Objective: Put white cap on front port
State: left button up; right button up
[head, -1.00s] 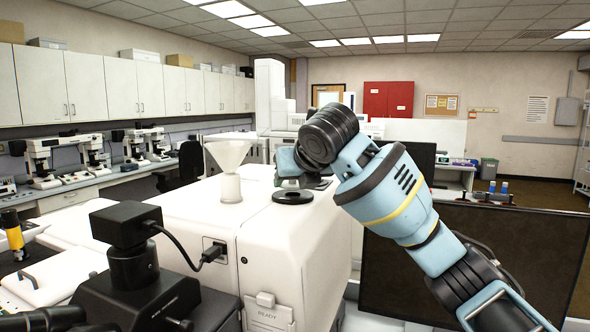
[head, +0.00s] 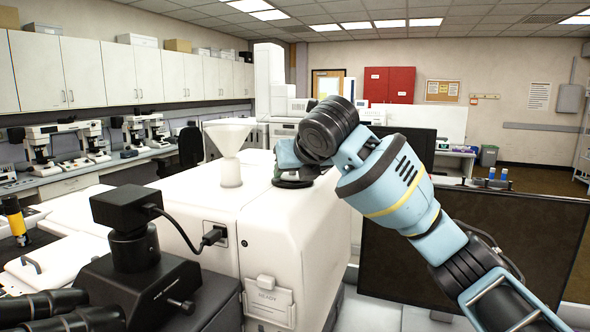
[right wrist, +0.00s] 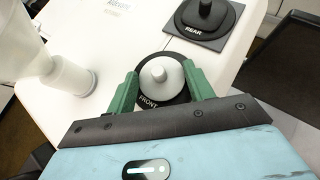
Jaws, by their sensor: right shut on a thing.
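The white cap (right wrist: 160,76), round with a small knob on top, is between the green fingers of my right gripper (right wrist: 161,70), which is shut on it. In the right wrist view the cap appears over the black ring of the front port (right wrist: 150,101), lettered FRONT. I cannot tell whether it is seated or just above. My left gripper is not in view.
The rear port (right wrist: 205,16), lettered REAR, carries a black knobbed cover close to the gripper. A white funnel (head: 229,145) stands left of the front port on the white instrument housing (head: 270,222). A dark monitor (head: 470,250) stands at right.

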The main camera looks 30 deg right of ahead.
jog(key=shift+f, duration=0.2)
dwell(0.3)
jog(key=o, duration=1)
jog(key=shift+a, duration=0.15)
jog(key=shift+o, duration=0.2)
jog(key=o, duration=0.3)
jog(key=shift+d, duration=0.25)
